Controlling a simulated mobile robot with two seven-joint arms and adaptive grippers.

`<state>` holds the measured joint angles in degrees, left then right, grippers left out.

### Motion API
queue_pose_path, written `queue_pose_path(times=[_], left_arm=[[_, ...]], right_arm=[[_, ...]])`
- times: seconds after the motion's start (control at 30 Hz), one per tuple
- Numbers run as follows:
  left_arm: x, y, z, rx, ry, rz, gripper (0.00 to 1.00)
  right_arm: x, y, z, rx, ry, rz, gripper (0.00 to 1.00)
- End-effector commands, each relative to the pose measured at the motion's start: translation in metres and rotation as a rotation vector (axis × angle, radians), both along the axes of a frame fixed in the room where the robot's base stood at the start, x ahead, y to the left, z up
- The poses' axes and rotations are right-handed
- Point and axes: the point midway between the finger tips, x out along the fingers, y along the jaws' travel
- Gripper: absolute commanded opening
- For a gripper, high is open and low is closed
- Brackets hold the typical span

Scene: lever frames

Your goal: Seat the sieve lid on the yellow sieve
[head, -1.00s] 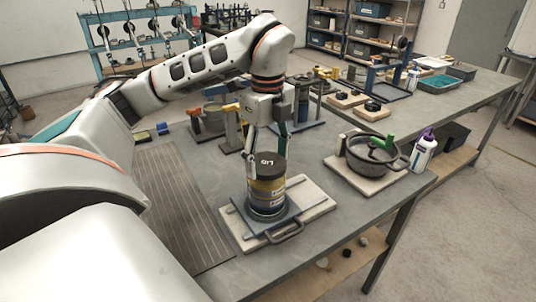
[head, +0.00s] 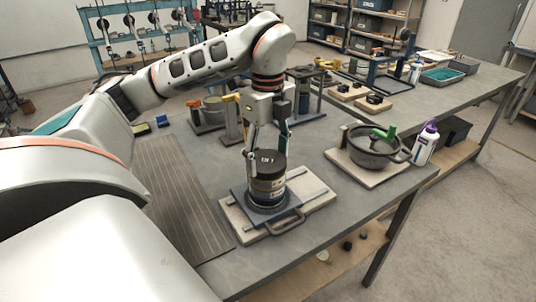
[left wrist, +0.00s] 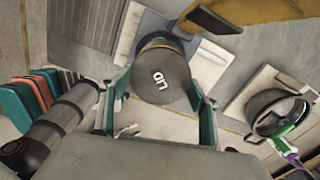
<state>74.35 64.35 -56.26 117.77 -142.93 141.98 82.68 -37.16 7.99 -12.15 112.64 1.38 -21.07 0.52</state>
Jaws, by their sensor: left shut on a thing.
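The sieve lid (head: 267,160) is a dark round cap marked LID. My left gripper (head: 267,152) is shut on it, with one finger on each side. The left wrist view shows the lid (left wrist: 162,78) from above between the fingertips (left wrist: 160,90). Below the lid in the head view is the yellow sieve (head: 268,184), on a round stack on a dark plate. The lid looks level and in line with the stack, and I see no clear gap. Whether it is fully down on the rim I cannot tell. My right gripper is not in view.
The dark plate has a loop handle (head: 287,224) at its front and lies on a pale board (head: 318,192). A dark pot (head: 372,150) with a green handle and a white bottle (head: 425,146) stand to the right. Clamp stands are behind.

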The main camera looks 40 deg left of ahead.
Motion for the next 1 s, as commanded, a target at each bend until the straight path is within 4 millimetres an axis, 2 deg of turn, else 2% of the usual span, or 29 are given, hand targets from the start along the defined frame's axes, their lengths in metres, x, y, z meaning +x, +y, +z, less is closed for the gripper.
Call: queue_pose_path(times=[0.27, 0.3, 0.33, 0.77, 1.0], left_arm=[[0.0, 0.0, -0.004, 0.0, 0.0, 0.001, 0.37], [0.0, 0.0, -0.004, 0.0, 0.0, 0.001, 0.72], [0.0, 0.0, -0.004, 0.0, 0.0, 0.001, 0.8], [0.0, 0.0, 0.0, 0.0, -0.001, 0.0, 0.81], [0.001, 0.0, 0.028, 0.001, -0.005, 0.0, 0.81]], right_arm=[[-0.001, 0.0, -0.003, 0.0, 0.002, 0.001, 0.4], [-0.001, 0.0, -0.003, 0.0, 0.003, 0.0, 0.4], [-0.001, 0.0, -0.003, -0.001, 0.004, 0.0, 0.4], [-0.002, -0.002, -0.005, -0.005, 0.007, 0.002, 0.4], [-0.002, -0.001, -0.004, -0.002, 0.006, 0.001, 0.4]])
